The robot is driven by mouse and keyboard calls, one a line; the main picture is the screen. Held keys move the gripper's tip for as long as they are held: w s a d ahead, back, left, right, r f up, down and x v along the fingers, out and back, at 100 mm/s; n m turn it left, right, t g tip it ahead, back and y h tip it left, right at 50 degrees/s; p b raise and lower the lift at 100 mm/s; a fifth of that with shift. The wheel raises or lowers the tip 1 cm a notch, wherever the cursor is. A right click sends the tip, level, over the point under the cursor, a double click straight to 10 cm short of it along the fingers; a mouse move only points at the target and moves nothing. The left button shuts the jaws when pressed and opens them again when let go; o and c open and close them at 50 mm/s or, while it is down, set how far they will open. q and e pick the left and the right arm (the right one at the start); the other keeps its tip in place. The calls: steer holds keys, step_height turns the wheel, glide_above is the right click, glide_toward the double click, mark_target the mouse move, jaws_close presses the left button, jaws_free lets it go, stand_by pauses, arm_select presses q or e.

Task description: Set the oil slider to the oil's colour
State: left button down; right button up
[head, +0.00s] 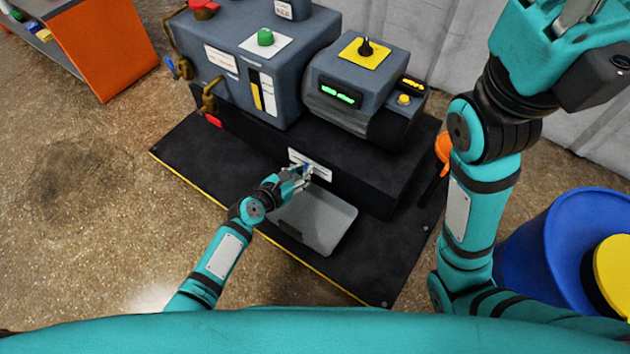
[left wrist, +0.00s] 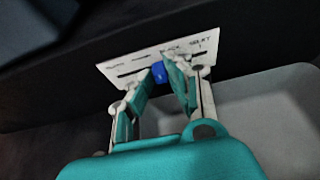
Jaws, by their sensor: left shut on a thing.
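The oil slider is a white labelled plate (head: 319,171) on the front of the black plinth, with a small blue knob. In the left wrist view, the plate (left wrist: 124,66) has printed words, too blurred to read surely, and the blue knob (left wrist: 159,72) sits near its middle. My left gripper (head: 303,173) is shut on the knob; its fingers (left wrist: 166,80) hide part of it and of the plate. A gauge panel (head: 262,93) on the grey housing shows a yellow strip beside a black and white one. My right gripper (head: 577,14) is raised at the top right, partly cut off.
A grey tray (head: 318,222) lies below the plate on the black mat (head: 200,165). A grey unit (head: 345,85) with green digits and a black knob stands right of the housing. A blue barrel (head: 560,235) is at the right. An orange cabinet (head: 110,45) stands top left.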

arm_select(q)
steer(key=w+a, duration=0.2)
steer(key=a, duration=0.1)
steer(key=w+a, duration=0.1)
steer(key=shift+a+b, duration=0.35)
steer(key=c, duration=1.3)
jaws_free()
steer(key=v, duration=1.2)
